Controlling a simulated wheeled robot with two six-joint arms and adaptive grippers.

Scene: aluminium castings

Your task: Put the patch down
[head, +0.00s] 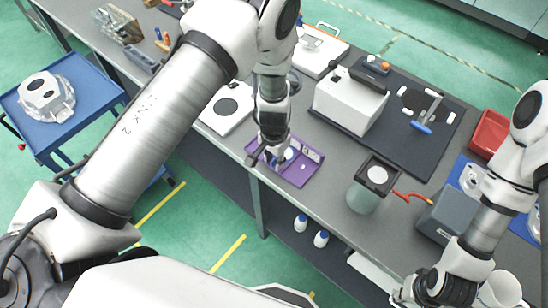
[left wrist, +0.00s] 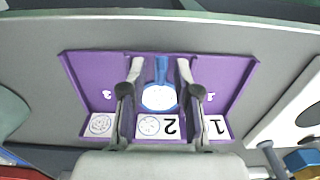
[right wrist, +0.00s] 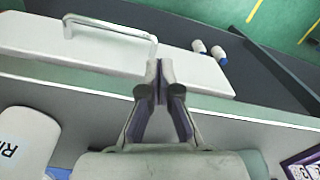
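The patch (left wrist: 159,97), a round white printed disc with a blue stem (left wrist: 161,70), lies in the middle part of a purple tray (left wrist: 85,75). The tray also shows in the head view (head: 301,174), where my left arm partly covers it. Cards marked 1 (left wrist: 217,127) and 2 (left wrist: 160,127) lie along its near edge in the left wrist view. My left gripper (left wrist: 160,70) is open, its fingers on both sides of the blue stem with gaps between. My right gripper (right wrist: 160,66) is shut and empty, away from the tray at the bench's front edge.
A white box (head: 349,101) sits on a dark mat behind. A grey box (head: 447,216) and red bin (head: 489,133) are farther right. A blue cart (head: 65,105) holds a casting at left.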

